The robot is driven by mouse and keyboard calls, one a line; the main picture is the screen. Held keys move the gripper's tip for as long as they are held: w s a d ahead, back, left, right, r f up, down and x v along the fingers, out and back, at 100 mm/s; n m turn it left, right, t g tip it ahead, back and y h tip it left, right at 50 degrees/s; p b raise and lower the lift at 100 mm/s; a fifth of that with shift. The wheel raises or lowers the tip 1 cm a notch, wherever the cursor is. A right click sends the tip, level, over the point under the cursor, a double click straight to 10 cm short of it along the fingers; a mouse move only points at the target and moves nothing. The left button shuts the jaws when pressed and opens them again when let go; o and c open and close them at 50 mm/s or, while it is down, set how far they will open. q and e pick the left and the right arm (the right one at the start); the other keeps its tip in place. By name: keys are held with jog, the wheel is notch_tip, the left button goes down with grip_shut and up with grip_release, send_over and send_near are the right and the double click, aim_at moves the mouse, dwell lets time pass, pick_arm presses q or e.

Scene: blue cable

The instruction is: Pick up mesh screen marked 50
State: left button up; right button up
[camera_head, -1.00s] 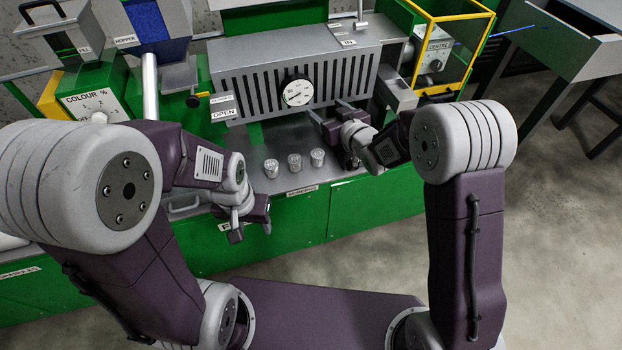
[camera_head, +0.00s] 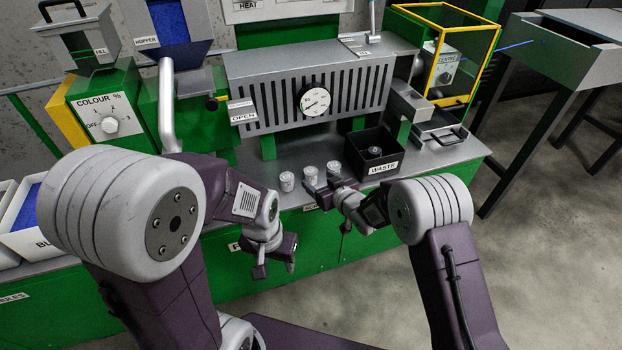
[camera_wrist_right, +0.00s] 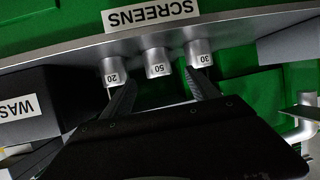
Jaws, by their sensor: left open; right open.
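Three small pale cylindrical mesh screens stand in a row at the counter's front edge. The one marked 50 is in the middle (camera_head: 310,174) and also shows in the right wrist view (camera_wrist_right: 157,62). The 20 (camera_wrist_right: 113,72) and 30 (camera_wrist_right: 199,53) screens flank it. My right gripper (camera_head: 325,187) is open and empty near the row; in the wrist view its fingers (camera_wrist_right: 163,86) point at the screens, spread either side of the 50, which appears beyond the tips. Contact is not visible. My left gripper (camera_head: 275,266) is open and empty, lower left, in front of the green cabinet.
A black WASTE box (camera_head: 350,160) stands right of the screens. A grey slotted unit with a gauge (camera_head: 315,100) is behind them. A SCREENS label (camera_wrist_right: 152,14) is on the green cabinet front. Floor at right (camera_head: 540,240) is clear.

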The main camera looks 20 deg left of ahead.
aim_at(313, 174)
jog(key=b+x, duration=0.1)
jog(key=x, duration=0.4)
jog(key=shift+w+b, duration=0.25)
jog(key=shift+b, duration=0.05)
jog(key=shift+r, duration=0.1)
grip_shut()
notch_tip(313, 174, up, 10)
jog(key=p, duration=0.3)
